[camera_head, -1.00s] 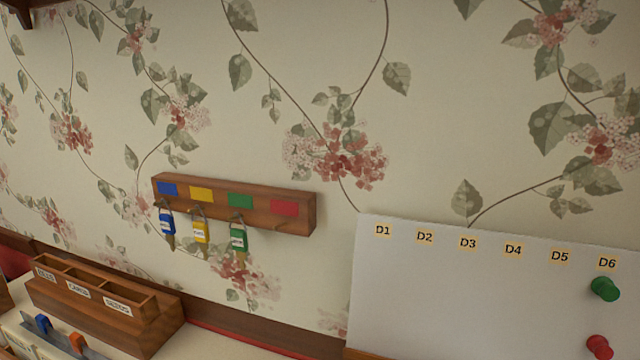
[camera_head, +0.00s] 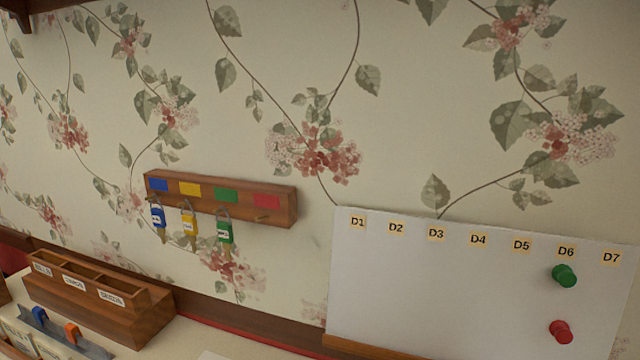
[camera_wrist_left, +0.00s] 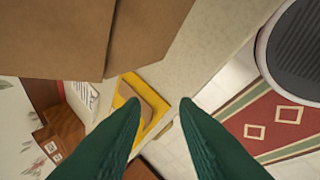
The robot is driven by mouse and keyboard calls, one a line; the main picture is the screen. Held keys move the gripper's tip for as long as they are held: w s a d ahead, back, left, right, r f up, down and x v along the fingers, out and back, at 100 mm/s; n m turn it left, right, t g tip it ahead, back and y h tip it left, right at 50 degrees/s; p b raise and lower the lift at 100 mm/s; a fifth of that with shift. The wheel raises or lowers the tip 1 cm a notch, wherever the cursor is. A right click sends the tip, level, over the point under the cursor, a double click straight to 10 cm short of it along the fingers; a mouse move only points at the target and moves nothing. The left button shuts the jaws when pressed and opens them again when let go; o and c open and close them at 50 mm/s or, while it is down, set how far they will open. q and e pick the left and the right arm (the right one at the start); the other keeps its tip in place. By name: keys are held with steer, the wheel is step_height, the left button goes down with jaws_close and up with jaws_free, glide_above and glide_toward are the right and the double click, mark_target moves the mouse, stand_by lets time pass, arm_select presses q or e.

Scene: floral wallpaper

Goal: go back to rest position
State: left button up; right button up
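My left gripper (camera_wrist_left: 160,103) shows only in the left wrist view. Its two dark green fingers are apart with nothing between them. Beyond the fingertips are a yellow-edged object (camera_wrist_left: 165,127) and a pale surface (camera_wrist_left: 205,45). Neither gripper shows in the head view. My right gripper is not in view.
A wooden key rack (camera_head: 285,205) on the wall holds blue, yellow and green tagged keys. A white board (camera_head: 430,290) carries a green pin (camera_head: 565,276) and a red pin (camera_head: 561,331). A wooden organizer (camera_head: 150,320) stands below. Brown cardboard (camera_wrist_left: 60,40) fills the wrist view's upper left.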

arm_select(q)
steer(key=s+a+n+g+h, duration=0.2)
steer(key=s+a+n+h, duration=0.2)
steer(key=s+a+n, duration=0.75)
step_height(320, 180, down, 25)
steer(key=w+d+n+g, duration=0.1)
steer(key=d+g, duration=0.1)
steer(key=s+a+f, duration=0.3)
steer(key=s+f, duration=1.3)
steer(key=shift+s+a+f+g, duration=0.15)
steer(key=shift+s+f+g, duration=0.1)
steer(key=shift+s+g, duration=0.15)
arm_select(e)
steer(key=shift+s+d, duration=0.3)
arm_select(q)
steer(key=shift+w, duration=0.1)
